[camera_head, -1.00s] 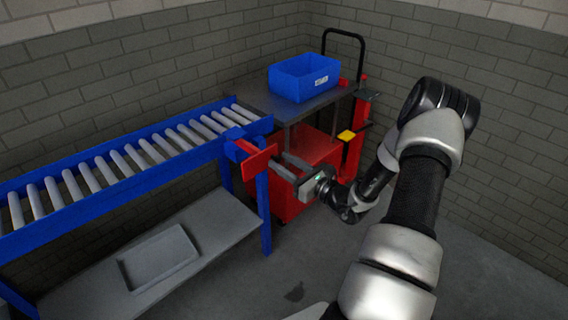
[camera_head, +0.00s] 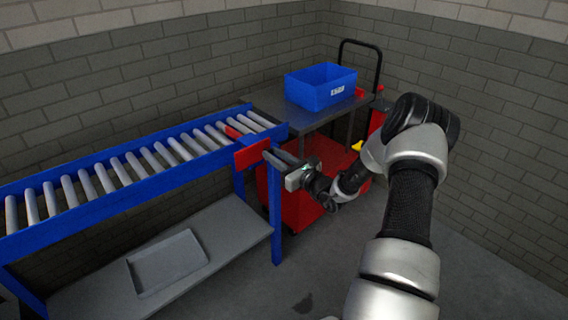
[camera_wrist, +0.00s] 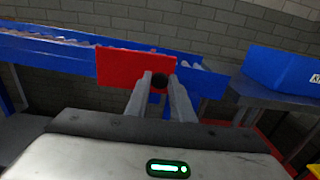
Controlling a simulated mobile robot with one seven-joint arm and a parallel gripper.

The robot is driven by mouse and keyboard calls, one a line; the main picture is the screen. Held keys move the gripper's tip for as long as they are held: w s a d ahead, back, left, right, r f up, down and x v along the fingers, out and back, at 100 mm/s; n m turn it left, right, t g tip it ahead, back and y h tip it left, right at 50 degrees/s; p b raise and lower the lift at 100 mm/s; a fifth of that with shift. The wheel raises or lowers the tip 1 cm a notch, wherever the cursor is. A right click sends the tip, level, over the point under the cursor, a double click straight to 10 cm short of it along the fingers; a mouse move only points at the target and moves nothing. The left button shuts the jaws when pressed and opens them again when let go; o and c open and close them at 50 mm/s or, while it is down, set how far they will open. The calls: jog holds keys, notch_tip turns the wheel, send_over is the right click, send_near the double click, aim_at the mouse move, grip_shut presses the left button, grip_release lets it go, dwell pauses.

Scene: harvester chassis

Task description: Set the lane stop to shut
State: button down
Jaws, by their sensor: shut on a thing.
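The lane stop has a red plate (camera_head: 252,154) on the near side rail of the blue roller conveyor, close to its right end. A smaller red piece (camera_head: 233,132) shows over the rollers behind it. In the wrist view the red plate (camera_wrist: 122,69) stands square ahead, with a dark round knob (camera_wrist: 158,84) at its right part. My gripper (camera_wrist: 160,88) has its two fingers on either side of this knob, shut on it. In the head view my gripper (camera_head: 272,157) reaches the plate from the right. The fingertips partly hide the plate's right end.
The roller conveyor (camera_head: 110,191) runs left, with a grey lower shelf (camera_head: 225,235) holding a shallow tray (camera_head: 170,262). Behind the gripper is a red cart with a grey top, carrying a blue bin (camera_head: 320,92). Brick walls close the back and right. Floor is open at front right.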

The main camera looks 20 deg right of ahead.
jog(key=c, duration=1.6)
grip_release()
jog(key=p+v, duration=0.2)
jog(key=v, duration=1.5)
jog(key=shift+s+d, duration=0.1)
jog(key=shift+s, duration=0.1)
